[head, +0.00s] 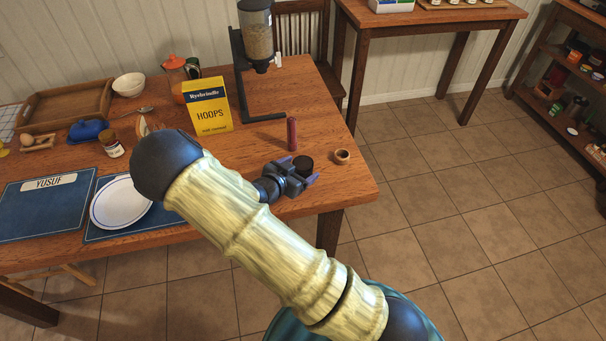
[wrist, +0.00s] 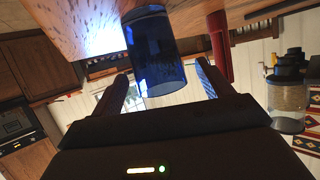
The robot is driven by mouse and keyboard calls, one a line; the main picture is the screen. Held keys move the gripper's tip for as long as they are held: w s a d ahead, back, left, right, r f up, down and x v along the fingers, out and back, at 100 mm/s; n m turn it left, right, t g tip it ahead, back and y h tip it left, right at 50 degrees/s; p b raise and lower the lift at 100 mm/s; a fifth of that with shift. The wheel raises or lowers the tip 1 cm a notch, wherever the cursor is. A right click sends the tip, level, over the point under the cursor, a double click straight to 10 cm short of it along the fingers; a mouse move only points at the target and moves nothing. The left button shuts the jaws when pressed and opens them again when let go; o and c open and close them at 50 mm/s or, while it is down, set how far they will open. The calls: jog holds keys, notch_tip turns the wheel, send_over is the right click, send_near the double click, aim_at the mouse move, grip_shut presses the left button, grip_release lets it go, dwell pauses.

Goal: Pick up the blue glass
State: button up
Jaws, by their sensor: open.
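The blue glass (wrist: 155,48) is a dark blue, see-through cylinder standing on the wooden table. In the wrist view it is between and just beyond the tips of my two fingers. My gripper (wrist: 162,72) is open, with a finger on each side of the glass and no clear contact. In the head view my gripper (head: 297,172) is low over the table near its right edge. A dark round shape (head: 303,163) at its jaws looks like the glass, partly hidden by the gripper.
A red cylinder (head: 292,134) stands close behind my gripper, and a small wooden cup (head: 342,156) stands to its right near the table edge. A cereal box (head: 208,108), a dispenser (head: 257,45) and a white plate (head: 121,203) are farther left.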

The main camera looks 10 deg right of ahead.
aim_at(308, 164)
jog(key=x, duration=0.4)
jog(key=shift+c, duration=0.2)
jog(key=c, duration=1.1)
